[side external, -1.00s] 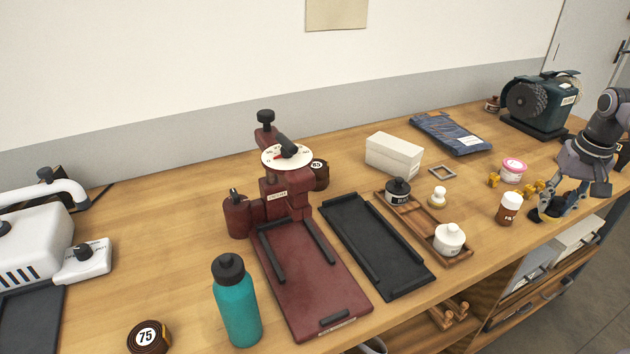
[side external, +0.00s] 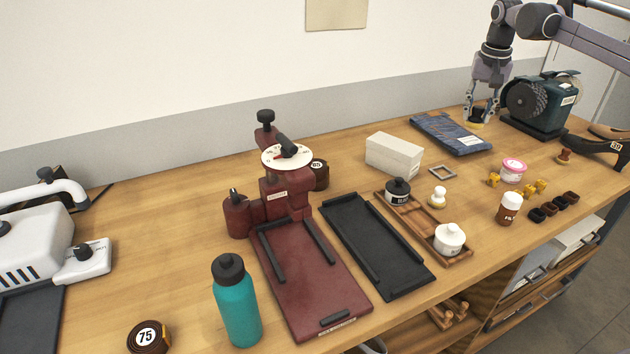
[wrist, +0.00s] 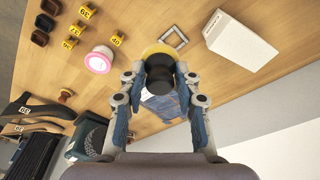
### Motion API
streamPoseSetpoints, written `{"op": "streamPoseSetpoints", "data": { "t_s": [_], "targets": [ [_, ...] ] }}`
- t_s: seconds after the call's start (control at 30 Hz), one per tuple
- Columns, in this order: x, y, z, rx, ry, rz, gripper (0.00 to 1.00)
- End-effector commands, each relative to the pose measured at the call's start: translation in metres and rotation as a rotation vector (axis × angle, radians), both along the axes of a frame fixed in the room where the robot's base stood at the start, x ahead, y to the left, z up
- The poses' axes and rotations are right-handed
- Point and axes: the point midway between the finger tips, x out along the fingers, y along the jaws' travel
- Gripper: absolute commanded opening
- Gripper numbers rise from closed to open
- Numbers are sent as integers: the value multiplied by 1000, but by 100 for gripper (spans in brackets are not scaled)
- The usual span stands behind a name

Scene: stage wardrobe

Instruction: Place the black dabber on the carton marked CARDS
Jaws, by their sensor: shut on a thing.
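My gripper (side external: 483,103) is shut on the black dabber (side external: 474,116), at the back right near the grinding machine. In the wrist view the dabber's black knob (wrist: 160,72) sits between the fingertips of my gripper (wrist: 160,79), with its yellow round pad beyond. The pad appears to be raised above the bench, but the exact gap is unclear. A plain white carton (side external: 394,154) stands left of my gripper; it also shows in the wrist view (wrist: 240,41).
A folded blue cloth packet (side external: 450,133) lies between the carton and my gripper. The dark green machine (side external: 540,105) stands close on the right. A small square frame (side external: 442,172), a pink-lidded jar (side external: 512,170) and a white-knobbed dabber (side external: 437,197) stand nearer the front.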

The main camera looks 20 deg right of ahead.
Motion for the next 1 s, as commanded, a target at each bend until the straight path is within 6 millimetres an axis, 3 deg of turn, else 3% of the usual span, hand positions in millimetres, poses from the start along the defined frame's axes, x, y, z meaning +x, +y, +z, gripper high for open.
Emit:
{"op": "streamPoseSetpoints", "data": {
  "t_s": [0.1,0.37,0.8,1.0],
  "targets": [
    [18,6,0,0,0,2,11],
    [37,19,-5,0,0,3,11],
    [90,81,-55,0,0,4,11],
    [104,98,-68,-1,1,2,11]
  ]
}}
